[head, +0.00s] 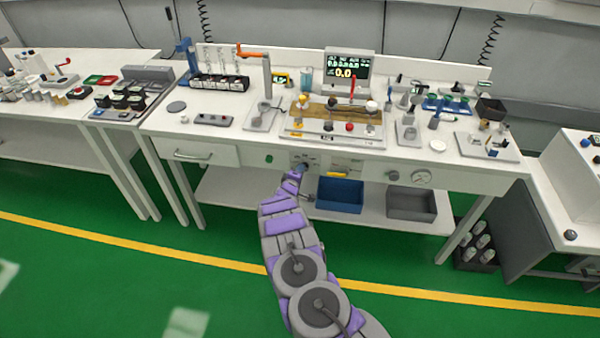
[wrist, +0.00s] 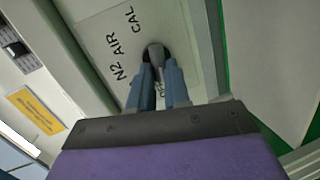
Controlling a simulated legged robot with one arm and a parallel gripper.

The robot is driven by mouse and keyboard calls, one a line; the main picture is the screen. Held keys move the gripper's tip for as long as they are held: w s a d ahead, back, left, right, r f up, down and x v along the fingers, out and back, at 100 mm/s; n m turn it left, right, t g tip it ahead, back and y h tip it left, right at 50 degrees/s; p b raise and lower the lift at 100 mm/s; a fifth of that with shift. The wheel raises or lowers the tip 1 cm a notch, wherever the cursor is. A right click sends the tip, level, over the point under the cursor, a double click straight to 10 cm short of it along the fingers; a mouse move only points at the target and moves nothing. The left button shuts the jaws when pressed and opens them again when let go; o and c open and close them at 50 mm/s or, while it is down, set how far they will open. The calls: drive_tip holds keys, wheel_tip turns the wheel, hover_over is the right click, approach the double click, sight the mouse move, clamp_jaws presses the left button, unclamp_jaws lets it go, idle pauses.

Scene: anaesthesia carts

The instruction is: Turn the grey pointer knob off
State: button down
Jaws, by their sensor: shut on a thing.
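The grey pointer knob (wrist: 154,52) shows in the wrist view on a pale panel (wrist: 98,30) lettered "N2", "AIR" and "CAL". A further label is partly hidden behind the fingers. My gripper (wrist: 160,75) is shut on the knob, with one blue finger on each side of it. Only the knob's grey top and dark base show between the fingertips. In the head view my gripper (head: 304,166) reaches the front panel of the bench, just under the worktop, and covers the knob there. Which label the pointer faces cannot be told.
A blue bin (head: 340,195) and a grey bin (head: 411,204) stand on the lower shelf right of my arm. A drawer handle (head: 193,156) sticks out to the left. The green floor in front is clear.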

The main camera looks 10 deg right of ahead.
drive_tip(key=shift+a, duration=0.25)
drive_tip(key=c, duration=1.1)
unclamp_jaws()
drive_tip(key=shift+a, duration=0.1)
drive_tip(key=p+v, duration=0.4)
drive_tip(key=v, duration=1.3)
drive_tip(key=shift+s, duration=0.15)
